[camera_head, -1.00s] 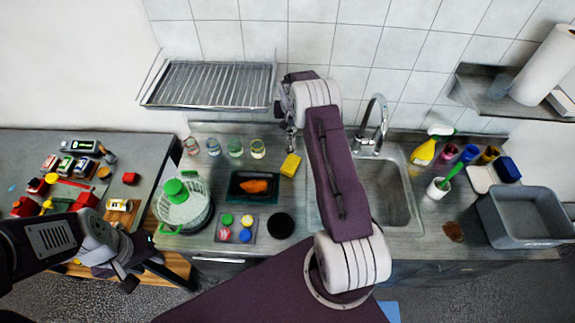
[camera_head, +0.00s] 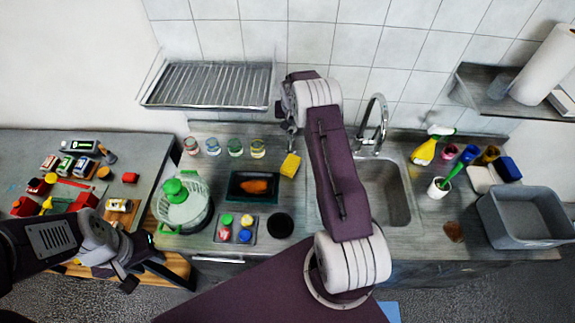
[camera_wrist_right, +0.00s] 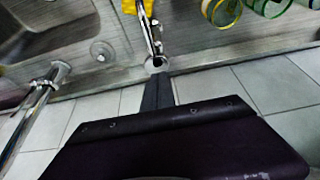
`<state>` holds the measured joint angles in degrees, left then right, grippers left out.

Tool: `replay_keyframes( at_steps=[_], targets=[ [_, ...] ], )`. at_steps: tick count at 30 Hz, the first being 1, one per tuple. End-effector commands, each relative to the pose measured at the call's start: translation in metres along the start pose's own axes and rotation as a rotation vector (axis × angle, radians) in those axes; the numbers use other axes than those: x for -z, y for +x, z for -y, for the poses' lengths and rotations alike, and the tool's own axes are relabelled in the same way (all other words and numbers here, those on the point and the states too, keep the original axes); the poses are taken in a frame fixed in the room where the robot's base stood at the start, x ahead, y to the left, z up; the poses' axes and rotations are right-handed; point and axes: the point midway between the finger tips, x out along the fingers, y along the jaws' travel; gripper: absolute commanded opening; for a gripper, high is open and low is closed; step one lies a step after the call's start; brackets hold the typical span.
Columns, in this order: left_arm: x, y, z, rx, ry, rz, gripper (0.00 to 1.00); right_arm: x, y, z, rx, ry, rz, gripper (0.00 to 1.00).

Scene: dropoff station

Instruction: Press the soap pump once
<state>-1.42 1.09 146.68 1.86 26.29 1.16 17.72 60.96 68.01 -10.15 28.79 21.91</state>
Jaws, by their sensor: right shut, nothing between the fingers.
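My right arm hides that spot in the head view. My right gripper (camera_head: 291,148) is shut and empty, over the back of the counter left of the sink.
The faucet (camera_head: 372,138) stands behind the sink (camera_head: 398,200). A yellow sponge (camera_head: 290,166) and several glasses (camera_head: 235,147) are close to my right gripper. A dish rack (camera_head: 208,85) hangs above. A grey tub (camera_head: 520,240) and a yellow spray bottle (camera_head: 424,152) are at the right.

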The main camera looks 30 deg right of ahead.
Motion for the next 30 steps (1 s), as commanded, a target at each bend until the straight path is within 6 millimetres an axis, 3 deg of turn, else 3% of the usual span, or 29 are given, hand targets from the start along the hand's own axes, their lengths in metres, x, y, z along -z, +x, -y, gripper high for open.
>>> replay_keyframes(
  at_steps=[24, 30],
  targets=[
    [-0.003, 0.027, 0.001, 0.000, 0.000, 0.000, 0.36, -0.013, 0.029, 0.000, -0.001, 0.000, 0.002, 0.00],
    [-0.003, 0.025, 0.001, 0.000, 0.000, 0.000, 0.36, -0.012, 0.027, 0.000, -0.001, 0.000, 0.003, 0.00]
  ],
)
